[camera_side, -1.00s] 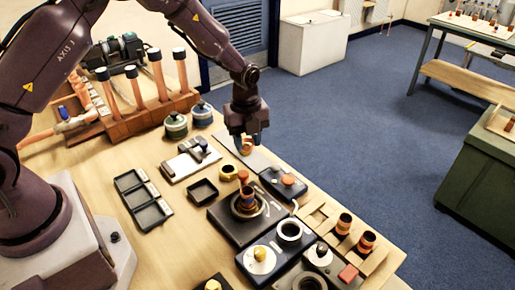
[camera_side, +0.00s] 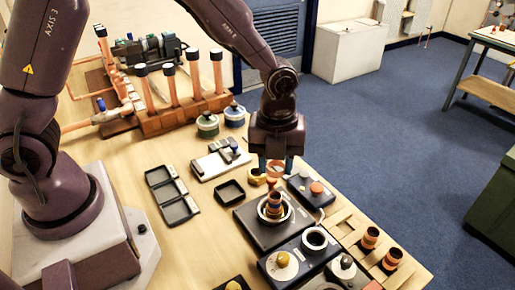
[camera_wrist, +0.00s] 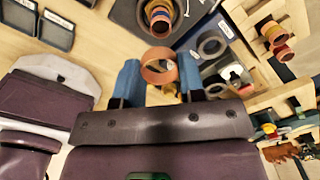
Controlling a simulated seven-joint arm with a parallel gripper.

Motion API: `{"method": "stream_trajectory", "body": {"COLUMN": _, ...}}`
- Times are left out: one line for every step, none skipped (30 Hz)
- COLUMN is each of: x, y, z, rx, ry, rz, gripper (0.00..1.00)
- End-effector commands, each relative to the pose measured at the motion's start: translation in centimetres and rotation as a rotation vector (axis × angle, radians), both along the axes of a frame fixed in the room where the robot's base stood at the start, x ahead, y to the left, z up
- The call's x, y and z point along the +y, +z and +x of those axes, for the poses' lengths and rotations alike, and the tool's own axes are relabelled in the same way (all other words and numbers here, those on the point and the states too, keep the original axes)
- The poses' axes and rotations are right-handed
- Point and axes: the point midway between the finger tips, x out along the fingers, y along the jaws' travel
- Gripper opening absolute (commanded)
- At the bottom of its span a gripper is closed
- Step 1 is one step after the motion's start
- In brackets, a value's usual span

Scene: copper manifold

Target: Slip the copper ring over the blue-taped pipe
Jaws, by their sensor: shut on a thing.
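My gripper (camera_side: 276,166) is shut on the copper ring (camera_side: 275,171), a short open band. In the wrist view the ring (camera_wrist: 158,76) sits between the two blue fingertips (camera_wrist: 159,68). The blue-taped pipe (camera_side: 273,200) stands upright in a round seat on a dark base (camera_side: 245,228). The ring is held above and slightly behind the pipe in the side view, apart from it. In the wrist view the pipe (camera_wrist: 160,16) shows coloured bands at the top edge, beyond the ring.
A dark box with an orange knob (camera_side: 316,188) is right of the pipe. Two banded copper pieces (camera_side: 391,259) stand on a wooden rack at right. A small black tray (camera_side: 230,192) and a compartment tray (camera_side: 165,181) are at left.

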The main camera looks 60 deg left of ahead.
Motion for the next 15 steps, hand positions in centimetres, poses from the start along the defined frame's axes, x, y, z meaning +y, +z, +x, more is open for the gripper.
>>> {"method": "stream_trajectory", "body": {"x": -0.5, "y": 0.2, "z": 0.1, "rx": 0.003, "ry": -0.024, "rz": 0.003, "gripper": 0.15}}
{"method": "stream_trajectory", "body": {"x": -0.5, "y": 0.2, "z": 0.2, "rx": 0.007, "ry": -0.034, "rz": 0.005, "gripper": 0.15}}
{"method": "stream_trajectory", "body": {"x": -0.4, "y": 0.0, "z": 0.1, "rx": 0.012, "ry": -0.036, "rz": 0.008, "gripper": 0.15}}
{"method": "stream_trajectory", "body": {"x": -0.4, "y": -0.3, "z": 0.0, "rx": 0.015, "ry": -0.038, "rz": 0.009, "gripper": 0.15}}
{"method": "stream_trajectory", "body": {"x": -0.3, "y": -0.5, "z": 0.0, "rx": 0.016, "ry": -0.038, "rz": 0.009, "gripper": 0.15}}
{"method": "stream_trajectory", "body": {"x": -0.3, "y": -0.9, "z": 0.0, "rx": 0.017, "ry": -0.038, "rz": 0.009, "gripper": 0.15}}
{"method": "stream_trajectory", "body": {"x": -0.3, "y": -1.1, "z": 0.0, "rx": 0.016, "ry": -0.038, "rz": 0.009, "gripper": 0.15}}
{"method": "stream_trajectory", "body": {"x": -0.3, "y": -1.5, "z": 0.0, "rx": 0.016, "ry": -0.037, "rz": 0.009, "gripper": 0.15}}
{"method": "stream_trajectory", "body": {"x": -0.3, "y": -1.9, "z": 0.0, "rx": 0.017, "ry": -0.037, "rz": 0.009, "gripper": 0.15}}
{"method": "stream_trajectory", "body": {"x": -0.3, "y": -2.3, "z": 0.0, "rx": 0.016, "ry": -0.037, "rz": 0.009, "gripper": 0.15}}
{"method": "stream_trajectory", "body": {"x": -0.3, "y": -2.6, "z": 0.0, "rx": 0.016, "ry": -0.036, "rz": 0.009, "gripper": 0.15}}
{"method": "stream_trajectory", "body": {"x": -0.3, "y": -3.1, "z": 0.0, "rx": 0.018, "ry": -0.036, "rz": 0.009, "gripper": 0.15}}
{"method": "stream_trajectory", "body": {"x": -0.3, "y": -3.4, "z": 0.0, "rx": 0.016, "ry": -0.036, "rz": 0.009, "gripper": 0.15}}
{"method": "stream_trajectory", "body": {"x": -0.3, "y": -3.7, "z": 0.0, "rx": 0.016, "ry": -0.036, "rz": 0.009, "gripper": 0.15}}
{"method": "stream_trajectory", "body": {"x": -0.3, "y": -4.1, "z": 0.0, "rx": 0.016, "ry": -0.036, "rz": 0.009, "gripper": 0.15}}
